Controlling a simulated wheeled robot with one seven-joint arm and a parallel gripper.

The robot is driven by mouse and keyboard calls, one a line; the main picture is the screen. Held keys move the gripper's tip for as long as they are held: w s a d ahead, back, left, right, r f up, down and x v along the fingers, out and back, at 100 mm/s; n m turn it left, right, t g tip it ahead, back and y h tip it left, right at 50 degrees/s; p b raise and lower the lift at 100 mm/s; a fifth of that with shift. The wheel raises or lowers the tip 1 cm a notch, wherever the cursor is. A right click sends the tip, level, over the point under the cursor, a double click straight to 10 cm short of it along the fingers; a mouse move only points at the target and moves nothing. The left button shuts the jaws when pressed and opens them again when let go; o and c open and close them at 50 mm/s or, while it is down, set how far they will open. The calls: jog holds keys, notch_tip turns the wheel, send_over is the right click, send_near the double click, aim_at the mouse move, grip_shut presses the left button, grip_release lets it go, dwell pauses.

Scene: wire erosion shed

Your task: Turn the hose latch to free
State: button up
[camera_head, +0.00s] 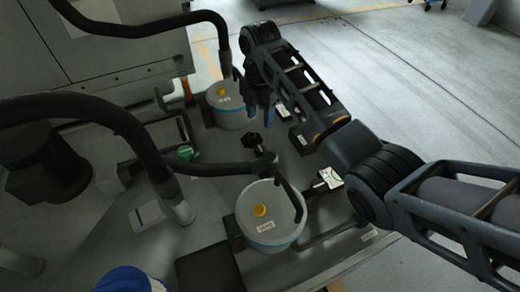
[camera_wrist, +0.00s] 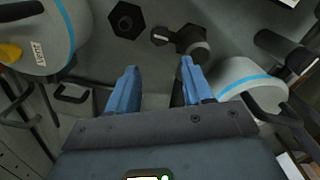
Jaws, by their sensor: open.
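No part is labelled as the hose latch. A black fitting with a rounded knob and a short side arm (camera_wrist: 190,42) lies just beyond my fingertips in the wrist view and may be it. A black hexagonal piece (camera_wrist: 127,20) sits to its left; a dark hexagonal piece (camera_head: 253,140) also shows below my gripper in the head view. My gripper (camera_wrist: 160,68) has two blue fingers spread apart with nothing between them. In the head view my gripper (camera_head: 259,108) points down beside the far white drum (camera_head: 229,110), apart from the dark pieces. Which way the latch is turned I cannot tell.
A near white drum (camera_head: 270,222) with a yellow cap stands at the front. Thick black hoses (camera_head: 95,105) arch in from the left machine (camera_head: 60,40). A dark bracket with a white plate (camera_head: 327,179) stands right of the near drum. Open floor (camera_head: 430,90) lies to the right.

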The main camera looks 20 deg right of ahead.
jog(key=b, duration=0.4)
send_over(260, 148)
notch_tip(260, 148, down, 6)
jog(key=shift+r, duration=0.25)
jog(key=shift+f+b, duration=0.5)
jog(key=shift+f, duration=3.3)
jog(key=shift+c, duration=0.3)
jog(key=c, duration=0.7)
jog(key=shift+c, duration=0.2)
